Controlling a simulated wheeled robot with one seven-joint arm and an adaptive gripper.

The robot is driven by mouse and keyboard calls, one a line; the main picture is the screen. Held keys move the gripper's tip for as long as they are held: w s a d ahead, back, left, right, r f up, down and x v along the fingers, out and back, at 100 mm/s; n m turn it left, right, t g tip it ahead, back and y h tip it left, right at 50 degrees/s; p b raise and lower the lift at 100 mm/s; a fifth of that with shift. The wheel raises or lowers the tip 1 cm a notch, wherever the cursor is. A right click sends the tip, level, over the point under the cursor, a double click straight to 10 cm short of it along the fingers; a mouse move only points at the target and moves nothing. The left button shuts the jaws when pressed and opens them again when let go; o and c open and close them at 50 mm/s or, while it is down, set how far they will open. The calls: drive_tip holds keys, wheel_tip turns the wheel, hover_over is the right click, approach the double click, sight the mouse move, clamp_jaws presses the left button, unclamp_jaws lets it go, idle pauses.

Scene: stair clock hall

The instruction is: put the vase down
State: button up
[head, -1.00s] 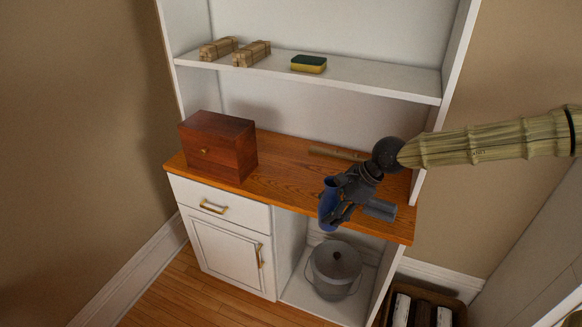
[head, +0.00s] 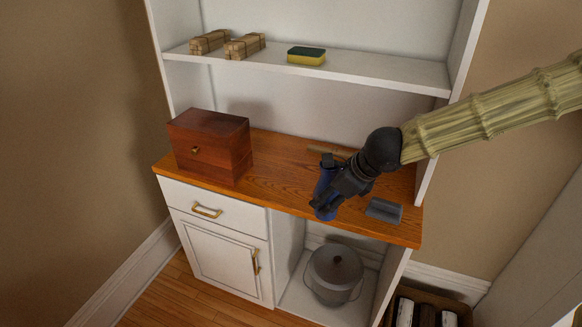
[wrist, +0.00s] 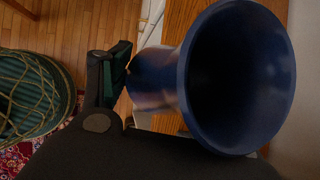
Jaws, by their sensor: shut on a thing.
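The blue vase (head: 322,181) is in my gripper (head: 327,196), near the front edge of the wooden counter (head: 283,174). My gripper is shut on it, and its dark fingers cover part of its body. In the wrist view the vase's wide flared mouth (wrist: 240,75) fills the right, with a dark finger (wrist: 108,75) beside its narrower body. The hidden underside leaves me unable to tell whether the vase touches the counter.
A wooden box (head: 210,145) stands on the counter's left. A small grey block (head: 384,210) lies right of my gripper, and a thin stick (head: 330,150) behind. A shelf (head: 380,75) is above. A lidded pot (head: 335,273) stands below. Counter between box and vase is clear.

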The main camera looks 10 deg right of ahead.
drive_tip(key=w+f+p, duration=0.1)
drive_tip(key=w, duration=0.4)
drive_tip(key=w+d+f+p, duration=0.1)
drive_tip(key=w+f, duration=0.1)
drive_tip(key=w, duration=0.3)
drive_tip(key=w+f+p, duration=0.1)
drive_tip(key=w+f, duration=0.1)
drive_tip(key=w, duration=0.4)
drive_tip(key=shift+d, duration=0.25)
drive_tip(key=shift+s, duration=0.1)
drive_tip(key=o, duration=1.2)
drive_tip(key=shift+f, duration=0.1)
drive_tip(key=shift+o, duration=0.2)
drive_tip(key=p+v, duration=0.1)
drive_tip(key=v, duration=1.1)
